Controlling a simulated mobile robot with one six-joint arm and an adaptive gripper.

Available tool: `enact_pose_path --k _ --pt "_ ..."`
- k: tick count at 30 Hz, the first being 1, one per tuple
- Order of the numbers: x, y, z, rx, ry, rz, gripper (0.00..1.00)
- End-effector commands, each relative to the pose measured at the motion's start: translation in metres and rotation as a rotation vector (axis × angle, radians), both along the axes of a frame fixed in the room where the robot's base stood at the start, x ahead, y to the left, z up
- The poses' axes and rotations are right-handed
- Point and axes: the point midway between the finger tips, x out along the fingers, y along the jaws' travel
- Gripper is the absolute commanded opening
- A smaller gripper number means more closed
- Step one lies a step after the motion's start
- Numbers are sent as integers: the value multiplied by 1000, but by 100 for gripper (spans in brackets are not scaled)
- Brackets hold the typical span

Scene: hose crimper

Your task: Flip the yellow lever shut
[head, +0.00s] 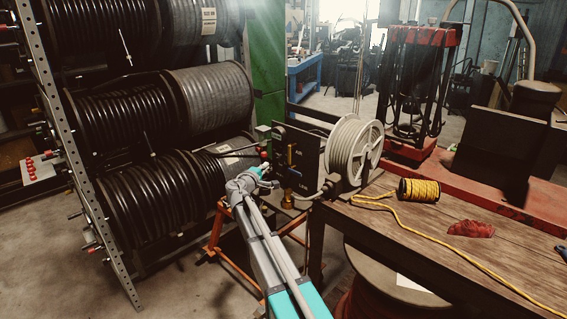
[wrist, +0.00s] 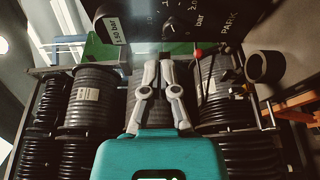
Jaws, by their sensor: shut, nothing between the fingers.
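A dark upright panel (head: 304,150) with white lettering stands left of the white hose reel. A small yellow part (head: 290,155), which looks like the yellow lever, shows upright on its left face; its exact position is too small to tell. In the wrist view the panel (wrist: 207,14) fills the top, with "bar" and "PARK" markings; I cannot make out the yellow lever clearly there. My gripper (head: 266,169) is just left of the panel, apart from the yellow part as far as I can see. In the wrist view my gripper (wrist: 165,60) is shut and empty, pointing toward the panel.
A red ball knob (wrist: 198,53) on a stem sits near the panel. A rack of black hose reels (head: 130,120) stands at left. A white hose reel (head: 353,150) stands beside the panel. The wooden bench (head: 440,225) at right holds a yellow rope spool (head: 420,190) and a red rag (head: 471,229).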

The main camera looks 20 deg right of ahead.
Motion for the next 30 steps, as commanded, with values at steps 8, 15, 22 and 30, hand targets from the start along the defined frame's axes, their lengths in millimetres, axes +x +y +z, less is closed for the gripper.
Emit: enact_pose_path --k 8,15,22,30 --pt "3 1 0 25 -40 5 0" --pt "2 1 0 24 -39 5 0" --pt "7 -3 0 23 -39 4 0" --pt "28 -20 0 24 -38 4 0"
